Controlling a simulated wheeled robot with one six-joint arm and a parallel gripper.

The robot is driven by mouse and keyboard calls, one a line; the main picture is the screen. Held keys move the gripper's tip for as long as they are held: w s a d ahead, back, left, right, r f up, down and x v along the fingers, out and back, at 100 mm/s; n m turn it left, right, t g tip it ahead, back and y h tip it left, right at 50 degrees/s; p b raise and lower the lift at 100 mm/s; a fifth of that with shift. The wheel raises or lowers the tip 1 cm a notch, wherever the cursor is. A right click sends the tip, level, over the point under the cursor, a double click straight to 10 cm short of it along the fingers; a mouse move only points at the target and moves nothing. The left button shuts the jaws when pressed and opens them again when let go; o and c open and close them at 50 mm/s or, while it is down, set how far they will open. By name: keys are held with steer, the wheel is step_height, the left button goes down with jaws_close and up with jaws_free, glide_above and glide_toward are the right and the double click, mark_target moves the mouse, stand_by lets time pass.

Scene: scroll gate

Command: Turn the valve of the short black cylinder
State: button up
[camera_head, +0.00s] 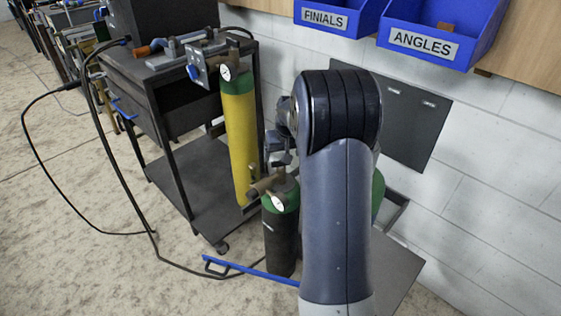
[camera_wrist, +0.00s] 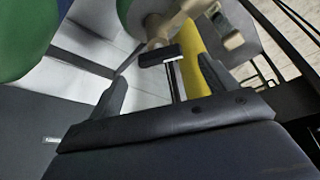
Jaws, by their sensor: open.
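The short black cylinder (camera_head: 280,240) stands upright on the floor in the head view, with a green shoulder. A round gauge (camera_head: 278,203) and brass valve fittings (camera_head: 263,184) sit on its top. My gripper (camera_head: 281,158) is just above these fittings, partly hidden by my arm. In the wrist view my gripper (camera_wrist: 160,70) is open, its two dark fingers apart. Brass fittings (camera_wrist: 158,28) and a small dark block lie just beyond the fingertips, near the gap between them. I cannot tell whether the fingers touch the valve.
A tall yellow cylinder (camera_head: 240,130) with a green top stands behind, by a black cart (camera_head: 165,125). Another green cylinder (camera_head: 378,195) is partly hidden behind my arm. A blue bar (camera_head: 250,271) lies low in front. Blue bins (camera_head: 425,40) hang above on the wall.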

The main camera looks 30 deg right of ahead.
mark_target(281, 163)
steer(key=shift+x, duration=2.25)
steer(key=shift+s, duration=0.1)
steer(key=c, duration=1)
